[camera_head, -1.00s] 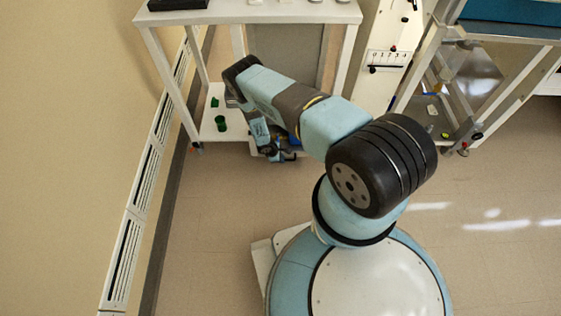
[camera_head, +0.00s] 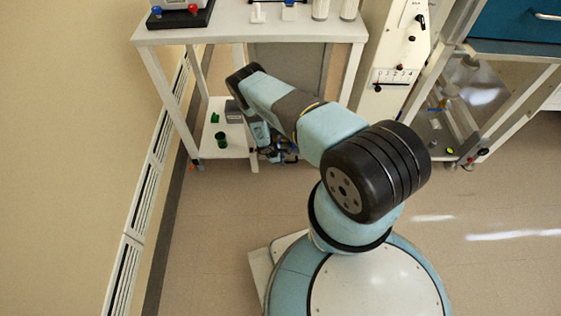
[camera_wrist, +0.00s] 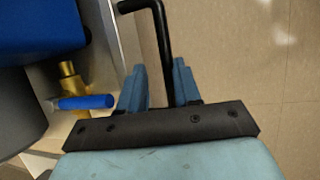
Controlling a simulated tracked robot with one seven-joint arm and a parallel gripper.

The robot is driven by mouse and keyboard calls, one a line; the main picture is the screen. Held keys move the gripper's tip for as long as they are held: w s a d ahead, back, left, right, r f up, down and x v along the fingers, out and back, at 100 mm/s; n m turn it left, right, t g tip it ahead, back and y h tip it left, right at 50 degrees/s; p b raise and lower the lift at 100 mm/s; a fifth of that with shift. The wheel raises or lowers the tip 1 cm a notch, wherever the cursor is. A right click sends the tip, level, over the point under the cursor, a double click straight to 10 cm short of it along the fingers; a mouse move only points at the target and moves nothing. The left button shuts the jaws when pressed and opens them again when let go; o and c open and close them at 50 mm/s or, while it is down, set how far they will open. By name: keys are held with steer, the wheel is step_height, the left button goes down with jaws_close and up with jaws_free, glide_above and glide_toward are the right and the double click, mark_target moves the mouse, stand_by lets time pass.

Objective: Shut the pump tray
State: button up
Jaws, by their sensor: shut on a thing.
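In the wrist view, the two blue fingers of my gripper (camera_wrist: 159,86) stand on either side of a bent black bar handle (camera_wrist: 158,32) and hold it. The handle's upper end bends left toward a pale metal edge (camera_wrist: 122,35), which looks like the pump tray's front. A blue body (camera_wrist: 40,28) and a dark grey rounded part (camera_wrist: 18,110) lie left of it. In the head view, my gripper (camera_head: 280,153) is low at the bench's lower shelf, partly hidden by my arm. The tray there is mostly hidden, so I cannot tell how far out it is.
A brass valve with a blue lever (camera_wrist: 85,102) is close left of my fingers. A green cup (camera_head: 221,140) stands on the white lower shelf (camera_head: 238,152). A bench leg (camera_head: 170,100) and the wall are left. A metal frame (camera_head: 510,100) stands right. Floor is clear right.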

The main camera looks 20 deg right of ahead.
steer(key=o, duration=0.3)
steer(key=shift+w+d, duration=0.1)
steer(key=shift+s, duration=0.2)
steer(key=v, duration=1.3)
steer(key=shift+w+r, duration=0.15)
steer(key=shift+r, duration=0.2)
